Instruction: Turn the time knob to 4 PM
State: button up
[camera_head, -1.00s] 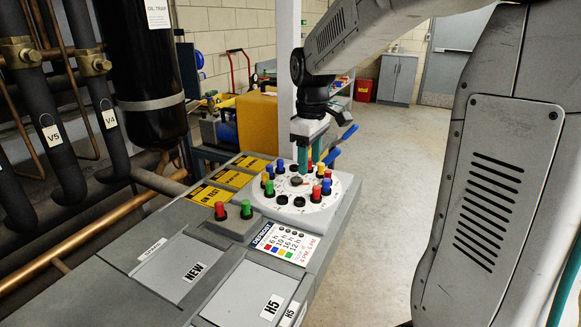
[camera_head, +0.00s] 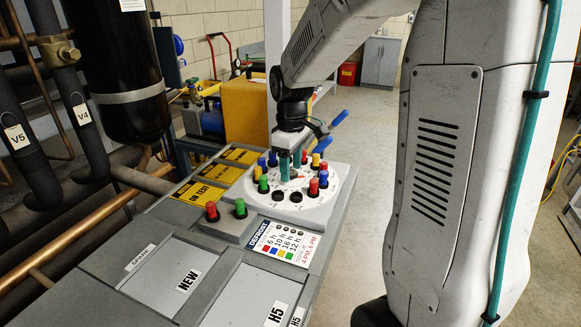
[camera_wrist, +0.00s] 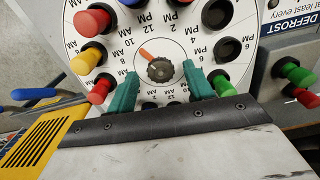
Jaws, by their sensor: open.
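The time knob (camera_wrist: 160,69) is a small dark round knob with an orange pointer at the centre of a white dial (camera_wrist: 188,45). In the wrist view its pointer aims up and left, roughly at the 10 AM label. My gripper (camera_wrist: 160,87) is open, with one teal finger on each side of the knob; I cannot tell whether they touch it. In the head view my gripper (camera_head: 290,168) points down over the middle of the dial (camera_head: 322,202), partly hiding the knob.
Several coloured pegs, such as a yellow one (camera_wrist: 84,61) and a red one (camera_wrist: 92,21), ring the knob close to the fingers. A red button (camera_head: 212,211) and a green button (camera_head: 240,208) stand left of the dial. A defrost card (camera_head: 284,243) lies in front.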

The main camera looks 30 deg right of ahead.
jog(key=shift+f, duration=0.35)
jog(key=c, duration=1)
